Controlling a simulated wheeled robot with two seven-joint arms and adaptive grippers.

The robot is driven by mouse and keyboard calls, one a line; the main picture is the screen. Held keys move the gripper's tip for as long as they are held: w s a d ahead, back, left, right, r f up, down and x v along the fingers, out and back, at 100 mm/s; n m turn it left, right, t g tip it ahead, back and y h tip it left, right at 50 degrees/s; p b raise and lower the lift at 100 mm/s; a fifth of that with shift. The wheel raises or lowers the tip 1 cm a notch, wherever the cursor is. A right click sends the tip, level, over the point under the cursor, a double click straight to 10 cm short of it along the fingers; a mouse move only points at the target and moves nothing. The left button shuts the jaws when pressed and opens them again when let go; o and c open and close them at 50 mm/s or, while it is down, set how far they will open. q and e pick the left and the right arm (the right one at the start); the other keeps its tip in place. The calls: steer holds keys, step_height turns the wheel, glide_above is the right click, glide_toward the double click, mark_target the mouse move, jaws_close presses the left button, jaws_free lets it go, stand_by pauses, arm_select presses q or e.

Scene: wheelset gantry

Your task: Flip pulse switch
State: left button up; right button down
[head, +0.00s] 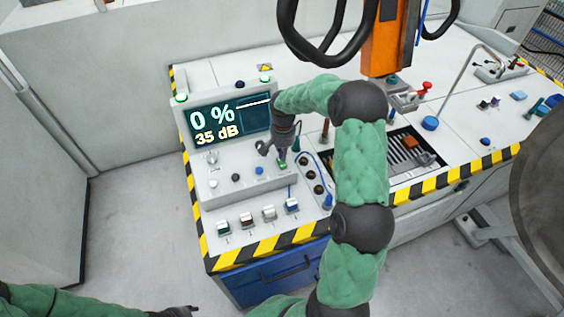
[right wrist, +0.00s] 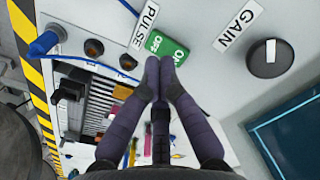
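The pulse switch (right wrist: 172,50) is a green rocker with white OFF lettering, next to the PULSE label (right wrist: 146,25) in the right wrist view. In the head view it is a small green spot (head: 283,167) on the sloped console, below my right gripper (head: 281,157). In the right wrist view my right gripper's (right wrist: 160,64) two dark purple fingers meet at the tips, with nothing visible between them. The tips are at the lower edge of the switch and cover part of it; I cannot tell whether they touch it. My left gripper (head: 180,312) is only partly visible at the bottom edge.
A GAIN knob (right wrist: 270,57) sits right of the switch in the right wrist view. The console display (head: 229,119) reads 0 % and 35 dB. A row of small switches (head: 246,219) lines the front. An orange hoist (head: 388,40) hangs behind my right arm.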

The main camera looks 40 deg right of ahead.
mark_target(283, 165)
steer(key=shift+f+b, duration=1)
steer(key=shift+f, duration=0.7)
stand_by(0.9)
steer(key=shift+r, duration=0.1)
steer(key=shift+r+p, duration=0.4)
steer(key=shift+r, duration=0.05)
steer(key=shift+r+p, duration=1.9)
steer(key=shift+r, duration=1.1)
